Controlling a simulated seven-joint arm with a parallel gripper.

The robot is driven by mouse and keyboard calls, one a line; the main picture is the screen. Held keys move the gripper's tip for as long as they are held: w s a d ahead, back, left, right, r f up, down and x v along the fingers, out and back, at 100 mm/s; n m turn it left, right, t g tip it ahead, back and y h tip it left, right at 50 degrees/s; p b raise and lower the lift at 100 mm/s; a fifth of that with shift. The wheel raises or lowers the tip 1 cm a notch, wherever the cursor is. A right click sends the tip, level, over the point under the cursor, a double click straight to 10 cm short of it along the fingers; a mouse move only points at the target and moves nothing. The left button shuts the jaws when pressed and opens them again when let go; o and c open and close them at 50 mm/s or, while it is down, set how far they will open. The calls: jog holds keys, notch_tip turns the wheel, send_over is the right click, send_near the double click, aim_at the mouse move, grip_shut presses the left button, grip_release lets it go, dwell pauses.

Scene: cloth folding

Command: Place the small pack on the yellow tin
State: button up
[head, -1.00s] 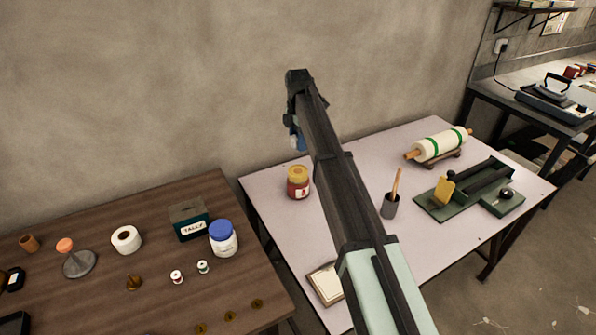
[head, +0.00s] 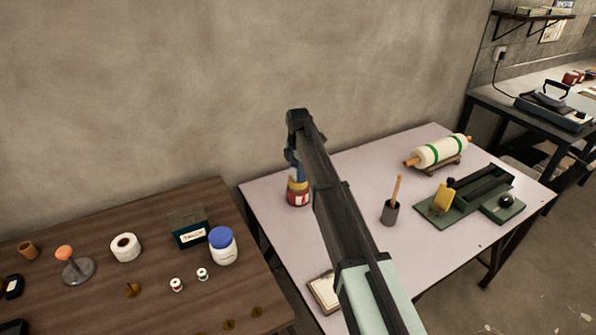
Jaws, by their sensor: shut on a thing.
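The tin (head: 299,198) stands upright near the back left of the pale table, with a red body, a pale label and a yellow lid. My gripper (head: 294,161) is directly above it, pointing down and mostly hidden by my own arm. It is shut on a small blue pack (head: 296,173). The pack's lower end is at the lid, overlapping it in the head view. I cannot tell whether it touches the lid or hangs just above it.
A grey cup with a wooden stick (head: 390,211), a rolling pin (head: 440,151) and a green board (head: 470,195) stand to the right on the pale table (head: 430,255). A white-topped box (head: 323,292) lies in front. The brown table (head: 150,310) holds several small items.

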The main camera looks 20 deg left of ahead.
jog(key=shift+f, duration=0.15)
jog(key=o, duration=1)
notch_tip(320, 180, up, 12)
jog(key=shift+r, duration=0.2)
